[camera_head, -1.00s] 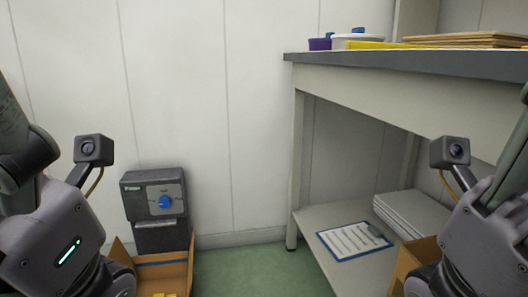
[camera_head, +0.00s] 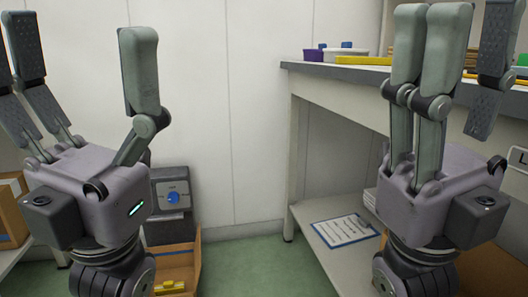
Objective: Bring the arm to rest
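My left gripper (camera_head: 82,55) is at the left side of the head view, with its fingers pointing up. Its fingers are spread wide apart, and nothing is between them. My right gripper (camera_head: 470,40) is at the right side, also with fingers up. Two of its fingers stand side by side, and the third is apart to their right with a gap and nothing held. It overlaps the workbench (camera_head: 340,74) in the picture; I cannot tell how far it is from it.
A purple pot (camera_head: 313,55), a white container and yellow items are on the bench top. A clipboard (camera_head: 344,231) lies on the lower shelf. A grey box with a blue knob (camera_head: 173,197) stands by the wall above a cardboard box (camera_head: 176,262). Green floor shows between the arms.

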